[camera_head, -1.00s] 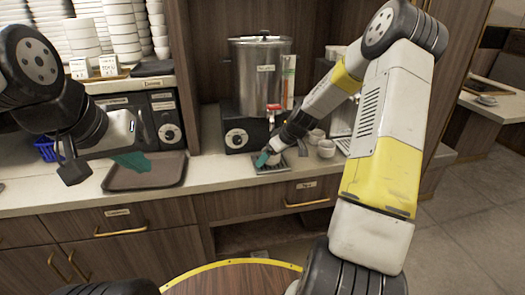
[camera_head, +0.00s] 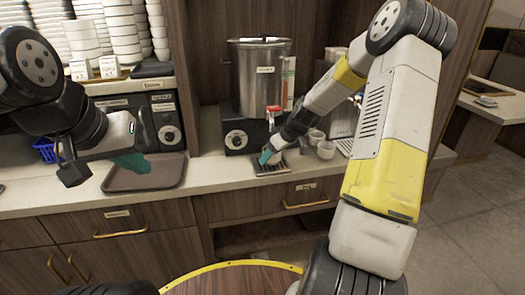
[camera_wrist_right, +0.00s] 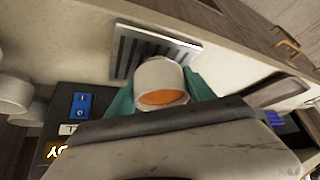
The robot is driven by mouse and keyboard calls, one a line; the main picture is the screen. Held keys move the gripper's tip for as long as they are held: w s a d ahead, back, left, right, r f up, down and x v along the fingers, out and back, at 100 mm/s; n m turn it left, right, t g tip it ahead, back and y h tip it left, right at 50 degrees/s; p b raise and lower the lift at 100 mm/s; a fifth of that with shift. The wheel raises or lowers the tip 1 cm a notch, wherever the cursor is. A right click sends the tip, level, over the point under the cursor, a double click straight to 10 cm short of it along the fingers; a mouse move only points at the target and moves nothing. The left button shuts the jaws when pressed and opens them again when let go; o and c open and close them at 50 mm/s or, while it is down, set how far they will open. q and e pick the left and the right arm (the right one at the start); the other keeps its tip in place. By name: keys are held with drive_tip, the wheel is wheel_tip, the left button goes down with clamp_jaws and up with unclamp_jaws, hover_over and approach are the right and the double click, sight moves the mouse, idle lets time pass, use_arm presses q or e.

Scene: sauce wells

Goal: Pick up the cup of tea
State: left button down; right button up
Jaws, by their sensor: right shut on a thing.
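The cup of tea (camera_wrist_right: 162,84) is white with orange-brown tea inside. In the right wrist view it sits between the two teal fingers of my right gripper (camera_wrist_right: 161,96), which is shut on it. In the head view my right gripper (camera_head: 268,157) is just over the slatted drip tray (camera_head: 271,169) in front of the urn; the cup is mostly hidden there. I cannot tell exactly how far it is above the tray. My left gripper (camera_head: 130,163) hangs over the brown serving tray (camera_head: 150,180); its teal fingers show, but their opening is unclear.
A steel urn (camera_head: 259,75) with a red tap (camera_head: 273,110) stands close behind my right gripper. Other white cups (camera_head: 326,150) stand just right of it. Stacked white bowls (camera_head: 122,30) are on the upper left shelf. Bare counter (camera_head: 215,172) lies between the trays.

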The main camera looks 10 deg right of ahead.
wheel_tip(320, 180, up, 5)
drive_tip(key=shift+s+d+r, duration=0.1)
drive_tip(key=shift+s+r, duration=0.05)
drive_tip(key=shift+s, duration=0.35)
drive_tip(key=s, duration=1.7)
drive_tip(key=shift+s+d, duration=0.15)
drive_tip(key=shift+s, duration=0.25)
